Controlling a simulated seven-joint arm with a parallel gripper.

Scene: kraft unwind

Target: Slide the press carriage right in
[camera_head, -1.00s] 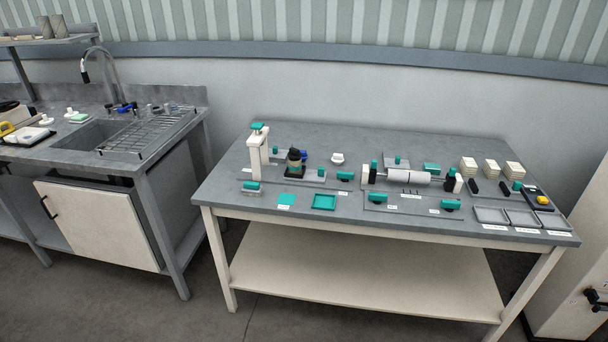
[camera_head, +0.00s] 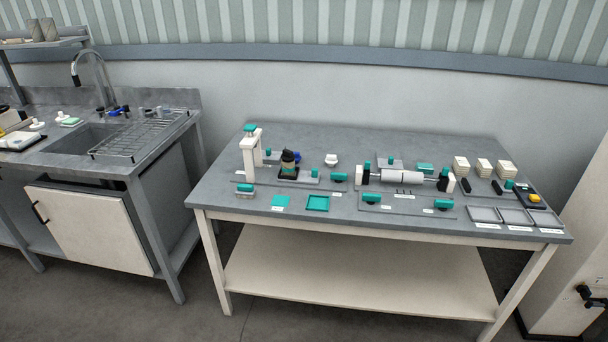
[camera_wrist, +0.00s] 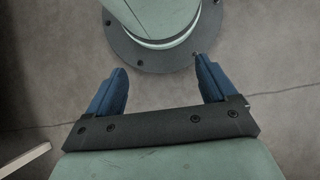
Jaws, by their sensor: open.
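A white upright press frame (camera_head: 249,156) with a teal top stands at the left end of the grey table. Right beside it is a dark cylindrical piece (camera_head: 288,162) on a low base. A grey slide with a teal knob (camera_head: 314,174) and a teal block handle (camera_head: 339,177) lie just right of that. I cannot tell for certain which part is the press carriage.
A white roller (camera_head: 402,176) lies on its stand mid-table. A sink counter (camera_head: 130,165) stands left. Floor shows between them.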

